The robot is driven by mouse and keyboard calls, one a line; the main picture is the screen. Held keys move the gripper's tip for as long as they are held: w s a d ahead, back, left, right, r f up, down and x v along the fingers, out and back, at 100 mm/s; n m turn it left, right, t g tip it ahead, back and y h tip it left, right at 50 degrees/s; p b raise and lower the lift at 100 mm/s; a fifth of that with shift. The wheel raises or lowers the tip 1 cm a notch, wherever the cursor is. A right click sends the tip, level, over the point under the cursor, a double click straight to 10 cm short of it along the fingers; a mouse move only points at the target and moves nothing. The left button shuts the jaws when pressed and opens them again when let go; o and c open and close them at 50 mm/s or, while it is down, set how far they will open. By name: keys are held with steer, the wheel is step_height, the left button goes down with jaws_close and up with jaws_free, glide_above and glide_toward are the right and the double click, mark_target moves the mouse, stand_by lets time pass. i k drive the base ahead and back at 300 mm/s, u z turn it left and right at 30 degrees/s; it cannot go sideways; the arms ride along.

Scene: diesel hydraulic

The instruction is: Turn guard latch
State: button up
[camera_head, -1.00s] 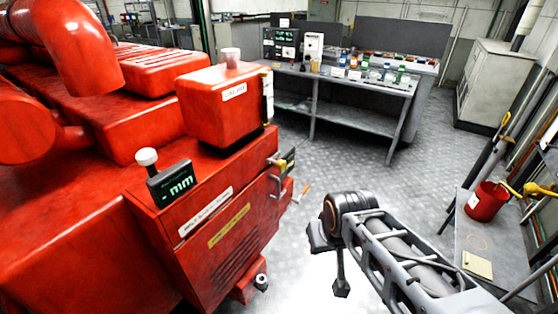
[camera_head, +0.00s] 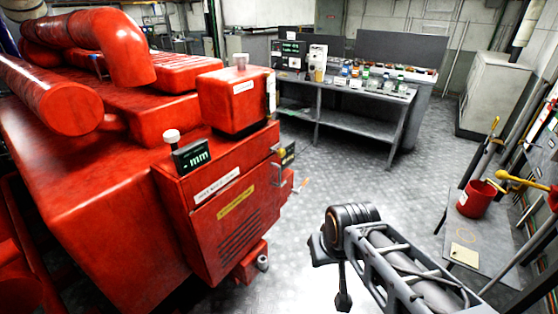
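A red guard panel (camera_head: 208,207) with white and yellow labels and a louvred vent closes the near end of the red machine. A small latch (camera_head: 276,148) with a brassy tip sits at the panel's upper right corner, above a metal handle (camera_head: 277,174). Which way the latch is turned is too small to tell. My gripper (camera_head: 343,300) hangs below the dark wrist, to the right of the panel and clear of it, over the floor. It is dark and seen edge-on, so its finger opening cannot be made out.
A red box (camera_head: 234,103) and a small "mm" display (camera_head: 191,155) stand on the machine. A grey workbench (camera_head: 352,92) with several small items is behind. A red bucket (camera_head: 476,199) stands at right on a grey surface. Open floor lies between machine and bench.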

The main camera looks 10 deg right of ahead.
mark_target(281, 152)
steer(key=u, duration=0.95)
steer(key=i, duration=0.75)
steer(key=z, duration=0.85)
